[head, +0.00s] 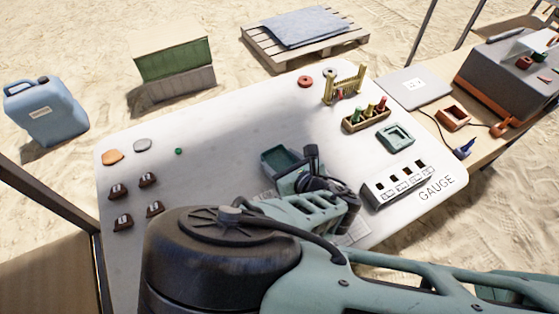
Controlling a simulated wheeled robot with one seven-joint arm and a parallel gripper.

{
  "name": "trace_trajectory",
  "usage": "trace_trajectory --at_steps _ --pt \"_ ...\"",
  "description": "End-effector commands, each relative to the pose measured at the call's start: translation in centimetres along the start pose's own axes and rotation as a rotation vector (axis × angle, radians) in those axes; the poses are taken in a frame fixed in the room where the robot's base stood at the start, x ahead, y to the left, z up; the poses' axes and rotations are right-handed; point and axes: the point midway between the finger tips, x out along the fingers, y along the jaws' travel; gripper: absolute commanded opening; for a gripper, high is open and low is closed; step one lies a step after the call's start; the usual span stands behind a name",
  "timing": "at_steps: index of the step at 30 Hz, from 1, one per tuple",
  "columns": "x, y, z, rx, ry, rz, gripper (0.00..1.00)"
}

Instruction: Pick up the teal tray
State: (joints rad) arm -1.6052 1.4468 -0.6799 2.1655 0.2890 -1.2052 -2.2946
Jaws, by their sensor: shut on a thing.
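The teal tray (271,156) is a small open box with a dark green inside, near the middle of the white table (225,120). My gripper (303,170) is at the tray's right side and is shut on it. My fingers and wrist hide the tray's right end, so the exact grip on the wall is not clear. I cannot tell whether the tray rests on the table or is slightly raised.
A white gauge block (395,185), a teal square frame (396,136) and a wooden box of coloured pieces (366,117) stand to the right. Several dark brown pieces (148,180) lie at the left. The table's middle left is mostly clear.

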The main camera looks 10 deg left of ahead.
Motion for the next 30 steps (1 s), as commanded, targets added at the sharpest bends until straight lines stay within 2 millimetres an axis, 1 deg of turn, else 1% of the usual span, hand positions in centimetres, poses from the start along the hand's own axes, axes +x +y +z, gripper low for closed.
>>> trace_trajectory --at_steps 10,14,20,27,30 --pt "0.0 0.0 0.1 0.000 0.000 0.000 0.39" --pt "-0.2 0.0 0.6 0.000 0.000 0.000 0.39" --pt "-1.1 0.0 2.8 0.000 0.000 0.001 0.39" --pt "-2.8 0.0 6.8 0.000 -0.001 -0.001 0.39" --pt "-3.4 0.0 8.2 0.000 0.000 0.000 0.39"
